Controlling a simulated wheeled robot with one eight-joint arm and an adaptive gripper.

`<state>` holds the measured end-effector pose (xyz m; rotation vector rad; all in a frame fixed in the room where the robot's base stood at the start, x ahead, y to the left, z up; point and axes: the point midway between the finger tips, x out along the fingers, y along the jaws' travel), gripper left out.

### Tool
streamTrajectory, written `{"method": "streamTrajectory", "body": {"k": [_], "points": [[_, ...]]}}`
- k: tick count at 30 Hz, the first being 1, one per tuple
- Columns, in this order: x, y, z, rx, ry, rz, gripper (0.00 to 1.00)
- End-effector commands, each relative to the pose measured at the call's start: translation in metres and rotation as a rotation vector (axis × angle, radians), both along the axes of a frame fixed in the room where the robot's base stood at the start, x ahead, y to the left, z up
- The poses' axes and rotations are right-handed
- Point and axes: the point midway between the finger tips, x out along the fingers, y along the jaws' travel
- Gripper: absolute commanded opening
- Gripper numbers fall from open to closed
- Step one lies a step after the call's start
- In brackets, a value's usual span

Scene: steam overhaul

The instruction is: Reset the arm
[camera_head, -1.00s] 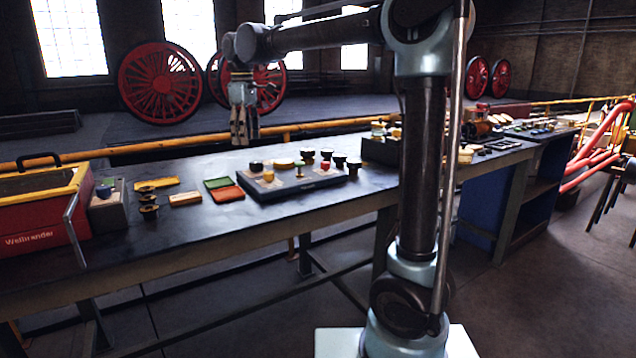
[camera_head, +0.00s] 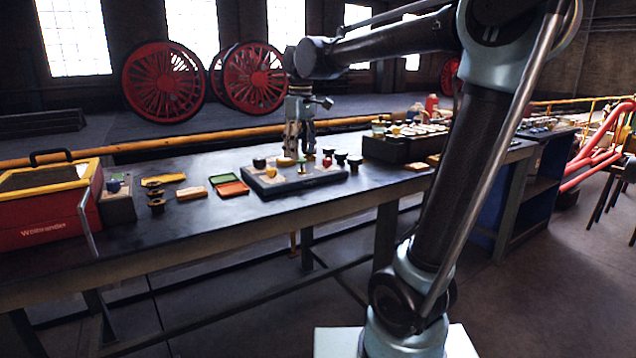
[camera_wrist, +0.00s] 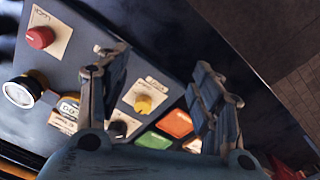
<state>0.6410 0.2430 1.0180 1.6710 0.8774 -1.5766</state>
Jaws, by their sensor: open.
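My gripper (camera_head: 299,150) hangs from the arm above the workbench (camera_head: 150,228), over the back of a dark panel box (camera_head: 292,184) with several coloured knobs on it. In the wrist view the two fingers (camera_wrist: 150,105) stand apart over the panel (camera_wrist: 75,75). A red knob (camera_wrist: 40,37), a yellow knob (camera_wrist: 143,104) and a round gauge-like knob (camera_wrist: 22,90) show on it. I cannot tell the exact height of the fingertips above the knobs.
A red and yellow toolbox (camera_head: 45,212) stands at the bench's left end. Green (camera_head: 222,179) and orange (camera_head: 232,189) trays lie left of the panel. A dark box with several pale pieces (camera_head: 395,150) stands to the right. A yellow rail (camera_head: 120,148) runs behind the bench.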

Motion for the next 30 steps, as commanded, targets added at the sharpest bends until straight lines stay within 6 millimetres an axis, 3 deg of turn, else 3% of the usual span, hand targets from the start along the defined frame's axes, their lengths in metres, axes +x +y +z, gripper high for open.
{"method": "streamTrajectory", "body": {"k": [1, 6, 15, 24, 30], "points": [[-0.007, -0.020, -0.008, 0.004, -0.005, -0.046, 0.59], [-0.034, -0.074, -0.035, 0.018, -0.023, -0.194, 0.59], [-0.090, -0.152, -0.096, 0.043, -0.056, -0.453, 0.59], [-0.153, -0.210, -0.172, 0.066, -0.090, -0.715, 0.59], [-0.189, -0.233, -0.222, 0.081, -0.114, -0.870, 0.59]]}}
